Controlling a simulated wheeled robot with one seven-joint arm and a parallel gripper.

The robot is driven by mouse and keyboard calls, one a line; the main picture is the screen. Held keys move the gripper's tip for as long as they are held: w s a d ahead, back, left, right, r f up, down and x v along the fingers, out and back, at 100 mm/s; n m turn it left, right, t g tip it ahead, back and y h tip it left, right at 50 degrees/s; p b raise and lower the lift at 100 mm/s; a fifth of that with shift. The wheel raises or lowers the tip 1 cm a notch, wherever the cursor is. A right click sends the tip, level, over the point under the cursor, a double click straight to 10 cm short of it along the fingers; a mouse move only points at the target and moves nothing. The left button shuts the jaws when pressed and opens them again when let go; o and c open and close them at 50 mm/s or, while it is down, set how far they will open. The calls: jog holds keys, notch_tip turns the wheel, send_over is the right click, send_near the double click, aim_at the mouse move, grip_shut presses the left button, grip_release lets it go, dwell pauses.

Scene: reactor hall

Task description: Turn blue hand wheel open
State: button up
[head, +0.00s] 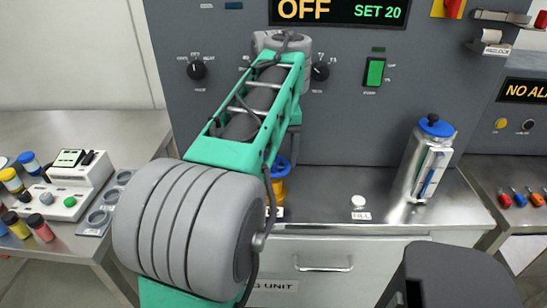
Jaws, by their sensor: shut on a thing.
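A blue wheel-like part (281,166) shows just right of my arm, above a yellow body (280,189) on the steel counter. My arm covers most of both, so how far the wheel is turned cannot be seen. My green and grey arm rises from the bottom of the view and bends near the panel. My gripper is hidden behind the arm, so its contact with the wheel cannot be seen. A second blue round top sits on a silver canister (422,160) at the right of the counter.
The grey panel (400,110) behind carries knobs, a green switch (375,72) and a display reading OFF and SET 20. A small white button (358,202) is on the counter. A left bench holds a white instrument (72,185) and several coloured-cap vials. Right, a bench holds coloured-handled tools (519,197).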

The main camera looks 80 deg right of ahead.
jog(key=shift+a+n, duration=0.1)
jog(key=shift+n, duration=0.4)
jog(key=o, duration=1.4)
jog(key=shift+c, duration=0.2)
notch_tip(320, 180, up, 8)
jog(key=p, duration=0.7)
jog(key=shift+s+f, duration=0.1)
